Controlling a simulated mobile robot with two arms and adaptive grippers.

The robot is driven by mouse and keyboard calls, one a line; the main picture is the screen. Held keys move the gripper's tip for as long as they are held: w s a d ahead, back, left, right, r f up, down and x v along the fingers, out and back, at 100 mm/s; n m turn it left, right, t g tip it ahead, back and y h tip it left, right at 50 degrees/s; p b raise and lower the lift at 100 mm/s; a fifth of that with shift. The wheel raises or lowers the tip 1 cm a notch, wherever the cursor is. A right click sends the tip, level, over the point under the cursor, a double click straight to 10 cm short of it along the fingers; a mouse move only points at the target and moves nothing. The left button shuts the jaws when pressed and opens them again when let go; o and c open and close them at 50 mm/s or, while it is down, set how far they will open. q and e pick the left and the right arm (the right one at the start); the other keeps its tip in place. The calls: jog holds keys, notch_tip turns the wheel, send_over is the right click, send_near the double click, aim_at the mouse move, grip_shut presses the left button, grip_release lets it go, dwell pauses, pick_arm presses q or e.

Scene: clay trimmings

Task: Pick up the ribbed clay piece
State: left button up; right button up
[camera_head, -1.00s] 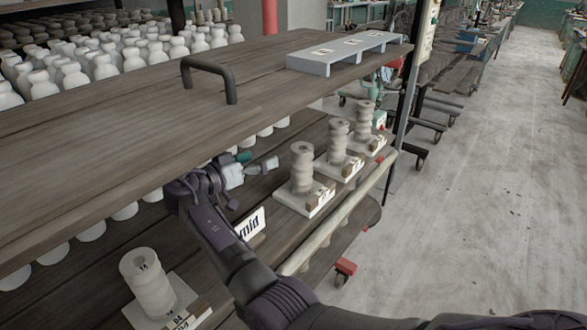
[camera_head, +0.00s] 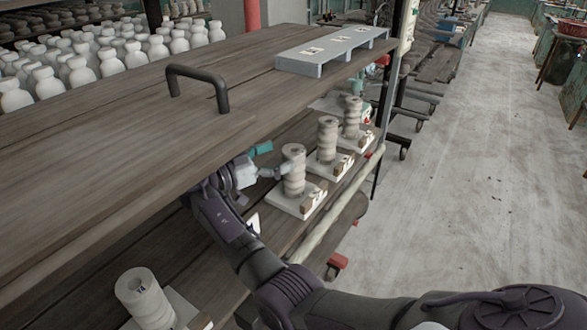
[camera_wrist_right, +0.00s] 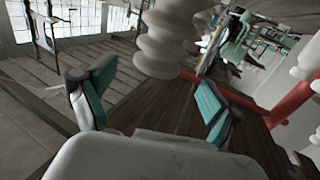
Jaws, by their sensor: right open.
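A ribbed, pale clay piece (camera_head: 294,171) stands upright on a white base (camera_head: 297,203) on the lower shelf, nearest of a row of three. My right gripper (camera_head: 267,160) is open just left of it, its fingers pointing toward it. In the right wrist view a ribbed clay piece (camera_wrist_right: 165,45) shows ahead of my open right gripper (camera_wrist_right: 150,92), beyond the teal finger pads, its top cut off by the frame. Nothing is held. My left gripper is not in view.
Two more ribbed pieces, a middle one (camera_head: 327,140) and a far one (camera_head: 352,117), stand behind it. Another clay piece (camera_head: 144,298) stands at the lower left. The wooden upper shelf (camera_head: 120,140) overhangs my right gripper. A pale rail (camera_head: 340,208) runs along the lower shelf's edge.

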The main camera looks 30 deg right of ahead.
aim_at(295, 149)
jog(key=d+p, duration=0.2)
jog(key=d, duration=0.2)
jog(key=shift+s, duration=0.15)
jog(key=shift+d+f, duration=0.2)
jog(key=shift+d, duration=0.2)
jog(key=shift+a, duration=0.1)
jog(key=c, duration=1.7)
jog(key=shift+r, duration=0.1)
grip_shut()
